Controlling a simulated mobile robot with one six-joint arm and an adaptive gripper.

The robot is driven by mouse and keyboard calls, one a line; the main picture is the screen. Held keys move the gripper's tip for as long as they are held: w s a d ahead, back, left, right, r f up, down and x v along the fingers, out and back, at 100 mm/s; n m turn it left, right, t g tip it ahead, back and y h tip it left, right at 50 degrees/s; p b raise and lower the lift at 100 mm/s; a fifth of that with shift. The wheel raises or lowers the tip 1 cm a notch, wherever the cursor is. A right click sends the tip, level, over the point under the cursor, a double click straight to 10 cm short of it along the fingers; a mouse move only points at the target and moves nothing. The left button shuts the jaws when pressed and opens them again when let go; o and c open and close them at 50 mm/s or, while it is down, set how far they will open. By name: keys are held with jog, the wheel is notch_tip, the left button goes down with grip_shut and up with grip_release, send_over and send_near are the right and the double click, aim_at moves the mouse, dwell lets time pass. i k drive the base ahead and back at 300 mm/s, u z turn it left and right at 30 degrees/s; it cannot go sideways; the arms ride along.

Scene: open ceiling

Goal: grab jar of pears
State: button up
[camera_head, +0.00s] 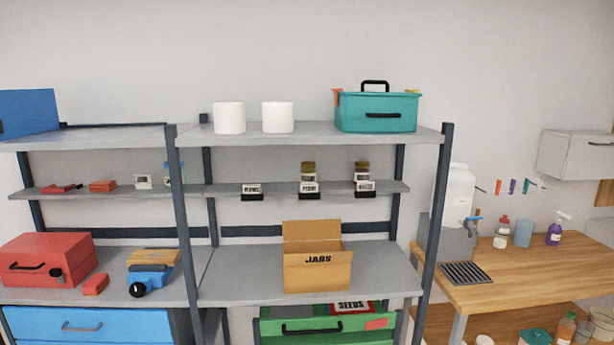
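A jar with a dark olive lid (308,167) stands on the middle shelf, behind a small label holder (309,189) whose small print seems to read "PEARS". A second jar (362,168) with a dark lid stands to its right behind another label holder (365,189). A third label holder (252,190), seemingly "PLUMS", stands to the left with no jar visible behind it. The jars' lower parts are hidden by the labels. My gripper is not in view.
An open cardboard box marked "JARS" (317,271) stands on the shelf below. Two white rolls (229,118) and a teal toolbox (376,112) sit on the top shelf. Dark uprights (183,215) flank the shelves. A wooden counter (540,270) is at right.

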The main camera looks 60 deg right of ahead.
aim_at(308, 173)
jog(key=z, duration=0.05)
jog(key=k, duration=1.35)
jog(key=z, duration=1.6)
jog(key=i, duration=0.8)
jog(key=z, duration=0.2)
